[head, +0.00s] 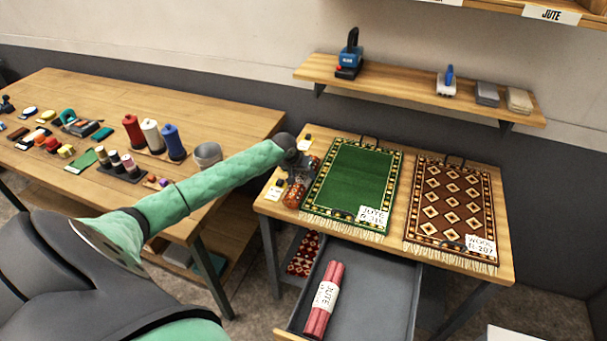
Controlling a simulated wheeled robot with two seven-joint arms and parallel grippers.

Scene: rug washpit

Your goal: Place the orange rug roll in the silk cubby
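An orange patterned rug roll (293,194) lies at the left end of the small wooden table, beside the green rug. My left arm reaches over from the left, and my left gripper (296,166) is at the table's left end, close to the roll. The arm's dark wrist hides part of that spot, so I cannot tell whether the fingers are open or hold the roll. My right gripper is out of view. A cubby unit (490,8) shows only its lower edge at the top right, with a JUTE label. No silk label is readable.
A green rug (349,180) and a brown diamond rug (450,208) lie flat on the table. Below, an open grey drawer (378,300) holds a red JUTE roll (323,300). A wall shelf (415,90) carries tools. A long bench (75,105) with spools stands left.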

